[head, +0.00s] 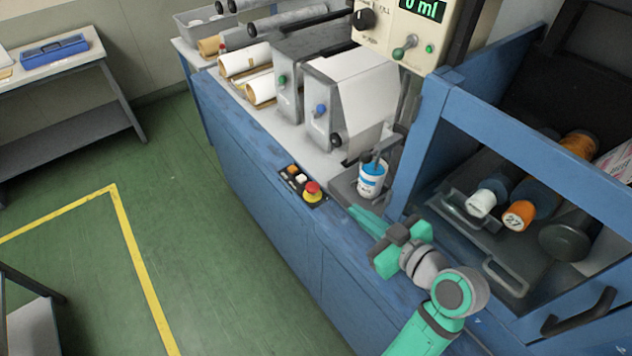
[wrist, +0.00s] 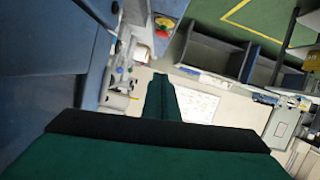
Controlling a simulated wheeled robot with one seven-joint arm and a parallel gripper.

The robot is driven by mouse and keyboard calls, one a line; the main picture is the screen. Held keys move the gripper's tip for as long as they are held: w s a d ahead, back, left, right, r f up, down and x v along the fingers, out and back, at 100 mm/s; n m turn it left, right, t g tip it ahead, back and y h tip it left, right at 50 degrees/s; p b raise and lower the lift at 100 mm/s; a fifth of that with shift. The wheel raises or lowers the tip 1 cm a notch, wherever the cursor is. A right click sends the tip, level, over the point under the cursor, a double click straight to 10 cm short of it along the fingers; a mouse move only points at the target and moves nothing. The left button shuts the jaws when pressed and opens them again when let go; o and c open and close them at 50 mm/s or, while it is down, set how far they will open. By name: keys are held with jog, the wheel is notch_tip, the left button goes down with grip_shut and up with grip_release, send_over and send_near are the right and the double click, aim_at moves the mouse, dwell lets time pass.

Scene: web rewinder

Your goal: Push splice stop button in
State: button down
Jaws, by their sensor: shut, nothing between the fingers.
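A red mushroom button (head: 312,187) on a yellow base stands on a small dark control panel (head: 302,186) at the front edge of the blue machine. Next to it on the panel are a white button (head: 301,177) and an orange button (head: 292,169). I cannot read any label, so which one is the splice stop is not clear. In the wrist view the red button (wrist: 161,33) shows near the top, beyond the fingertips. My gripper (head: 358,213) is shut and empty, to the right of the panel and apart from it; its green fingers also fill the middle of the wrist view (wrist: 173,76).
A white and blue can (head: 371,180) stands on a grey tray right behind the panel, close to my fingers. The blue frame (head: 440,110) with rolls inside rises to the right. White rolls (head: 245,60) lie farther back. The green floor at left is open.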

jog(key=shift+d+r, duration=0.2)
jog(key=shift+r, duration=0.05)
send_over(313, 189)
jog(key=s, duration=0.1)
notch_tip(313, 189, down, 6)
jog(key=f, duration=0.1)
jog(key=shift+s+d+f, duration=0.1)
jog(key=shift+d+f, duration=0.1)
jog(key=shift+f, duration=0.3)
jog(key=shift+s+d+f, duration=0.1)
jog(key=shift+d+f, duration=0.1)
jog(key=shift+f, duration=0.3)
jog(key=shift+d+f, duration=0.1)
jog(key=shift+f, duration=0.55)
